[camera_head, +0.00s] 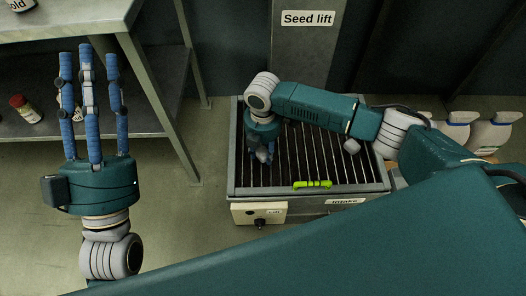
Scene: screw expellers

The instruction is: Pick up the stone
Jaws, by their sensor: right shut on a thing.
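My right gripper (264,156) points down over the dark barred grate of the intake box (233,170), near its left side. Its fingers are closed around a small grey thing, which looks like the stone, mostly hidden between the blue fingers. I cannot tell whether it still touches the bars. My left gripper (89,62) is at the left, well away from the box, with its three blue fingers spread, pointing up the picture and empty.
A bright green handle (313,184) lies at the grate's front edge. A control box with a dark knob (260,222) sits below it. A metal table with a shelf (130,118) stands at the left. White containers (492,133) stand at the right. The "Seed lift" column (306,50) rises behind.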

